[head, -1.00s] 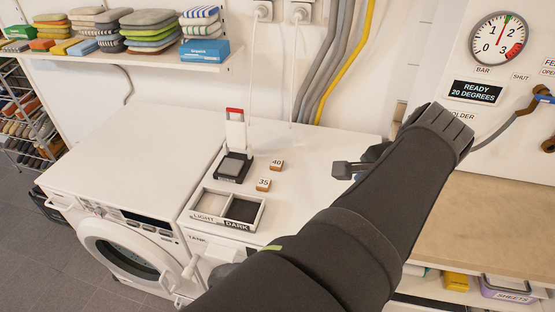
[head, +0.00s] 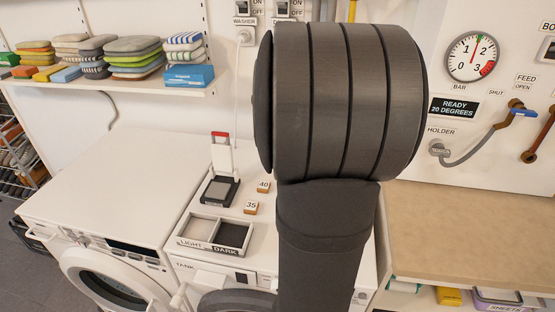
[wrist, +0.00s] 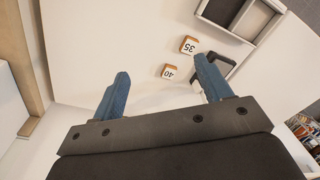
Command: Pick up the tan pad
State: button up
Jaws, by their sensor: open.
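I cannot pick out a tan pad for certain in either view. The two-part tray (head: 180,241) marked LIGHT and DARK stands on the right white machine top, its light side greyish and its dark side near black; the tray also shows at the top of the wrist view (wrist: 232,32). My gripper (wrist: 164,84) is open and empty in the wrist view, its two blue fingers apart above the white top. The small block marked 40 (wrist: 169,71) appears between the fingers in the picture, with the block marked 35 (wrist: 189,45) beyond it. My arm hides the gripper in the head view.
Folded cloths (head: 135,57) sit on the wall shelf (head: 130,84). A tan counter (head: 470,225) lies at the right, below a gauge (head: 471,56) and a hose lever (head: 515,112).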

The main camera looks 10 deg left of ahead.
jog(key=w+a+f+n+h, duration=0.1)
jog(key=a+f+n, duration=0.1)
jog(key=a+n, duration=0.4)
jog(key=w+a+f+n+h, duration=0.1)
jog(key=a+f+n, duration=0.25)
jog(key=a, duration=0.35)
jog(key=n, duration=0.1)
send_over(251, 206)
jog(key=f, duration=1.1)
jog(key=shift+a+f, duration=0.1)
jog(key=shift+a, duration=0.2)
jog(key=f, duration=0.5)
jog(key=shift+w+d+f, duration=0.1)
jog(key=shift+d+f, duration=0.15)
jog(key=shift+f, duration=0.05)
jog(key=c, duration=1.1)
